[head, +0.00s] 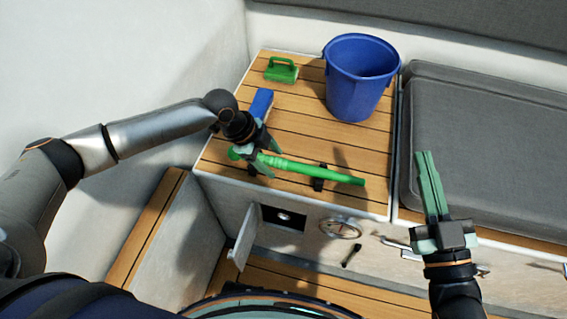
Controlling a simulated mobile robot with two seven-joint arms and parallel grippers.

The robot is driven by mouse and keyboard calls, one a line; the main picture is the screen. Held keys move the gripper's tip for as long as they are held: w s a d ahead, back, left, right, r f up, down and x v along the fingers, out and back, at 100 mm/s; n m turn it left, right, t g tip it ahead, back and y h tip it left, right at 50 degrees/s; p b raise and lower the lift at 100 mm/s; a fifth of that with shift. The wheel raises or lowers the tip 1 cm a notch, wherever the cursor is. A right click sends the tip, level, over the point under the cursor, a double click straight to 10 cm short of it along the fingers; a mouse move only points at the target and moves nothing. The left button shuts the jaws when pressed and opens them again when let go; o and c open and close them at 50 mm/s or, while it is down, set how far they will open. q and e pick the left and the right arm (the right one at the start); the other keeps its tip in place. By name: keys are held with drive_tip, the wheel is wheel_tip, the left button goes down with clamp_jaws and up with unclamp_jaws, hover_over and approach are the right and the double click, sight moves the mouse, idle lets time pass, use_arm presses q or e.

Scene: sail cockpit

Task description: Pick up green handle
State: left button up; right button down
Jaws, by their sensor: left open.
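A long green handle (310,169) lies on the slatted wooden bench top, resting across small black supports. Its right end points toward the bench's front edge. My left gripper (263,160) is open and comes down from above over the left part of the handle. Its fingers appear to be on either side of the handle, but whether they touch it I cannot tell. The gripper hides some of the handle near its left end. My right gripper (425,153) points up with its fingers together, apart from the handle and empty, in front of the grey cushion.
A blue block (261,102) lies just behind my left gripper. A grey cushion (487,145) fills the right. A small open door (244,238) juts from the bench front.

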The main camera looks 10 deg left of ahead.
use_arm(q)
drive_tip(key=shift+c, duration=0.3)
clamp_jaws()
idle(0.5)
